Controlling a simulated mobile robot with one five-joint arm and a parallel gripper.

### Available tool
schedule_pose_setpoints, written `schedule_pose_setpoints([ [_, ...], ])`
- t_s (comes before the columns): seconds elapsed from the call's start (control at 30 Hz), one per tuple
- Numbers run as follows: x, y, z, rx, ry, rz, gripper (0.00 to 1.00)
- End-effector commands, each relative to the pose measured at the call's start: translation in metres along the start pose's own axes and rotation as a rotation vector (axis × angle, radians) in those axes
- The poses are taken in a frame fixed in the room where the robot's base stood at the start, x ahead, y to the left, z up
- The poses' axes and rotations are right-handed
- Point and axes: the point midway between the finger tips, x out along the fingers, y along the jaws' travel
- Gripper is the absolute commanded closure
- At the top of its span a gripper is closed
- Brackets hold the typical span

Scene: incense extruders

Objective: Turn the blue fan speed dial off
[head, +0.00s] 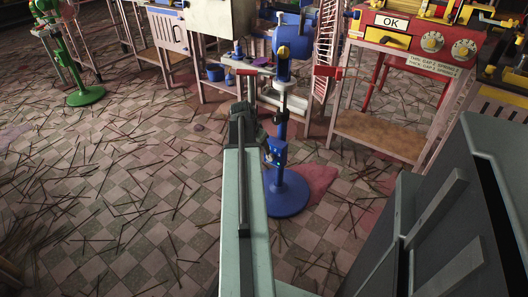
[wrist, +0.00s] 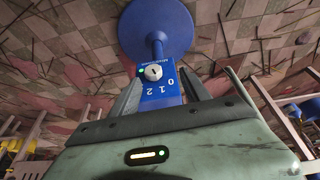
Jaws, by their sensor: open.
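The blue fan stands upright in the head view, with a round blue base (head: 288,196) on the floor and a blue control box (head: 279,151) on its pole. The wrist view, which shows the fan upside down, has the box's face (wrist: 160,92) with the marks 0, 1 and 2. A small pale round dial (wrist: 153,72) sits on that face; I cannot tell which mark it points to. My gripper (wrist: 160,76) is open, its two fingers on either side of the box and dial. I cannot tell whether they touch the box.
A green fan base (head: 86,96) stands on the tiled floor at the far left. A red machine (head: 415,45) with an OK sign and dials stands at the upper right. Thin sticks litter the floor. A wooden stand (head: 213,92) is behind the fan.

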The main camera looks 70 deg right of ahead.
Motion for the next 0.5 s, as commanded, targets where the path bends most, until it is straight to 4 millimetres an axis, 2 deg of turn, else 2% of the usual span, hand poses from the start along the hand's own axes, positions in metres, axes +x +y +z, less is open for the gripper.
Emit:
schedule_pose_setpoints([
  [0.1, 0.002, 0.016, -0.012, 0.025, -0.001, 0.012, 0.45],
  [0.27, 0.009, 0.021, -0.015, 0.033, -0.001, 0.016, 0.45],
  [0.5, 0.045, 0.024, -0.015, 0.038, -0.001, 0.018, 0.45],
])
